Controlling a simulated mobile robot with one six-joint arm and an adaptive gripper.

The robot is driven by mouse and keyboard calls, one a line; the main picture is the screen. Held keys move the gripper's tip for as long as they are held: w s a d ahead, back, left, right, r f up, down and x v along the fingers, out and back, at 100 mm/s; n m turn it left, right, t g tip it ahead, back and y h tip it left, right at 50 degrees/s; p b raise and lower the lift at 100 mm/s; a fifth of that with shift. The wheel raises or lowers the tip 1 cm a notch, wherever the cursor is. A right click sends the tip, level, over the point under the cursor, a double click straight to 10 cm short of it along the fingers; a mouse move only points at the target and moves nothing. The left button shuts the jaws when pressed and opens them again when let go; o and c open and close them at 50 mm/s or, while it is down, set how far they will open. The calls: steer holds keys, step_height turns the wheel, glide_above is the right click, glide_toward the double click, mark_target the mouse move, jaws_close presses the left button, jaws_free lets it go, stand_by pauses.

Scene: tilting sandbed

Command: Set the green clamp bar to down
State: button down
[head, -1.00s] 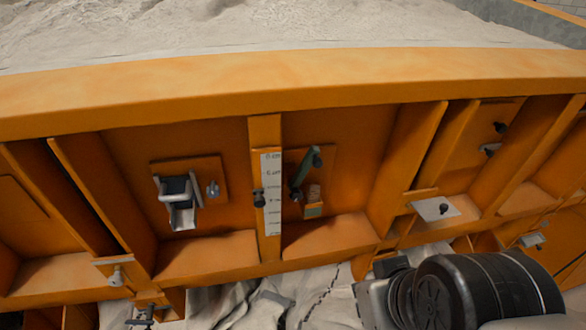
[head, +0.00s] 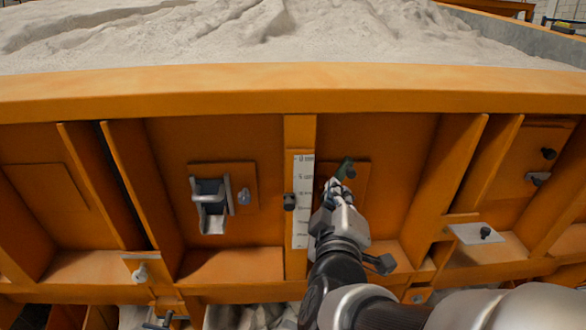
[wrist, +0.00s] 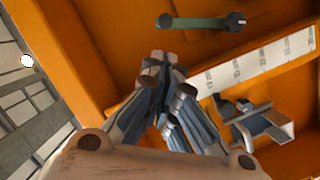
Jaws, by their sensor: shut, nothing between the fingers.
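The green clamp bar (head: 345,168) is on a small plate on the orange side wall, right of the white scale strip. In the head view only its upper end with a dark knob shows; my gripper hides the rest. In the wrist view the whole bar (wrist: 200,24) shows near the top, with a dark round end on its right. My gripper (head: 334,188) is shut and empty, in front of the bar's lower part.
The white scale strip (head: 302,200) carries a dark knob (head: 290,201) at its left edge. A metal latch bracket (head: 211,205) sticks out from a plate further left. Orange ribs stand out on both sides of the bay. Sand (head: 240,40) lies above the rim.

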steer(key=w+p, duration=0.1)
steer(key=p, duration=0.6)
steer(key=shift+w+d+r, duration=0.2)
steer(key=shift+w+r, duration=0.1)
steer(key=shift+w, duration=0.1)
steer(key=p, duration=0.3)
steer(key=shift+w+p, duration=0.15)
steer(key=shift+p, duration=0.2)
steer(key=p+x, duration=0.1)
steer(key=x, duration=0.6)
steer(key=shift+w+f, duration=0.25)
steer(key=shift+w, duration=0.05)
